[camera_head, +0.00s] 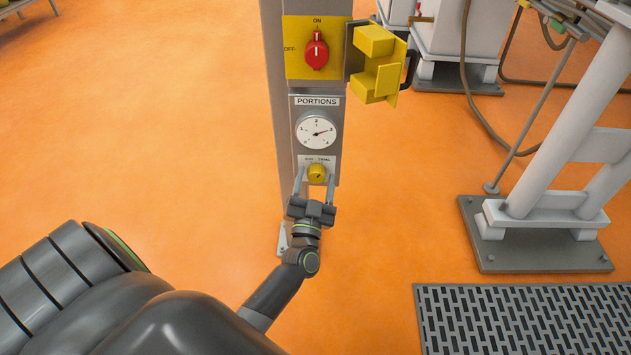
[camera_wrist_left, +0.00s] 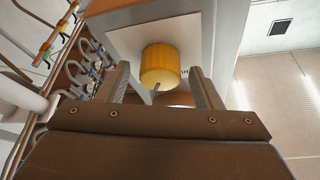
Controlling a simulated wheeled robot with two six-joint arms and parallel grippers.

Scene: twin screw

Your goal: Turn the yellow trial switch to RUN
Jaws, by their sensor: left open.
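The yellow trial switch (camera_head: 317,173) is a round knob on a pale plate low on the grey post. Small lettering above it ends in what looks like TRIAL; its pointer mark seems to lie toward the lower part, but the setting is hard to read. My left gripper (camera_head: 316,182) is open, with one finger on each side of the knob. In the left wrist view the yellow knob (camera_wrist_left: 160,66) stands between and beyond the fingertips (camera_wrist_left: 161,80), with a visible gap on both sides. My right gripper is not in view.
Above the switch are a PORTIONS dial (camera_head: 316,131) and a red ON/OFF knob (camera_head: 316,52) on a yellow plate. An opened yellow cover (camera_head: 374,75) sticks out right of it. A white machine leg (camera_head: 545,130) stands right. The orange floor (camera_head: 140,110) left is clear.

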